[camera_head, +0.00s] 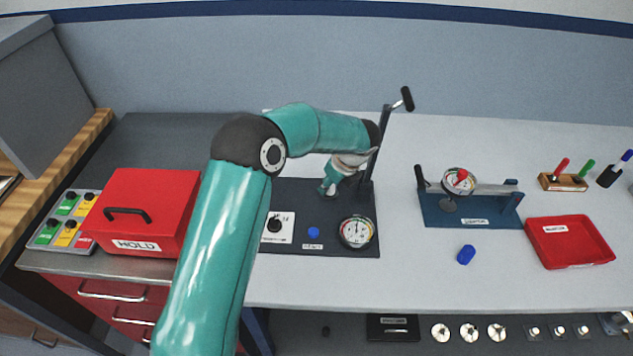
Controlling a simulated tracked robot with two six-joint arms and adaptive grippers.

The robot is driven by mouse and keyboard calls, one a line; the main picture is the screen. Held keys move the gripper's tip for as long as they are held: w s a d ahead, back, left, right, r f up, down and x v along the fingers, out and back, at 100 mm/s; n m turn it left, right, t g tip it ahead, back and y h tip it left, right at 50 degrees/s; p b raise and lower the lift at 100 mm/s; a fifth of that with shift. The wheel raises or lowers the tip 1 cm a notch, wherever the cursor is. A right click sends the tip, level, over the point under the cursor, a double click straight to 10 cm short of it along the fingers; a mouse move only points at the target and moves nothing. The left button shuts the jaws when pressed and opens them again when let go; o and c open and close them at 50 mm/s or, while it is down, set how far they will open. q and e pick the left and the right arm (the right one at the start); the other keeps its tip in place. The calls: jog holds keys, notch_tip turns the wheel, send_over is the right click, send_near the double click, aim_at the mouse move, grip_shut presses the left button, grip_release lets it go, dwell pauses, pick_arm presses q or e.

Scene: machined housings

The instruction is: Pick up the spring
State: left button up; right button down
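I cannot make out a spring for certain. A small blue cylindrical piece (466,254) lies on the white bench in front of the blue fixture; whether it is the spring is too small to tell. My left arm crosses the view, and my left gripper (328,187) is over the dark press plate (290,197), beside the press column, well to the left of the blue piece. Its fingers are small and partly hidden, so I cannot see whether they are open or shut. My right gripper is out of view.
The press (384,130) with its lever stands beside my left gripper; a dial gauge (357,232) is in front. A blue fixture (470,212), red tray (570,252) and marker block (563,182) are at right. A red HOLD box (145,205) is at left.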

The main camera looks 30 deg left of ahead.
pick_arm(q)
grip_shut()
jog(key=shift+r, duration=0.15)
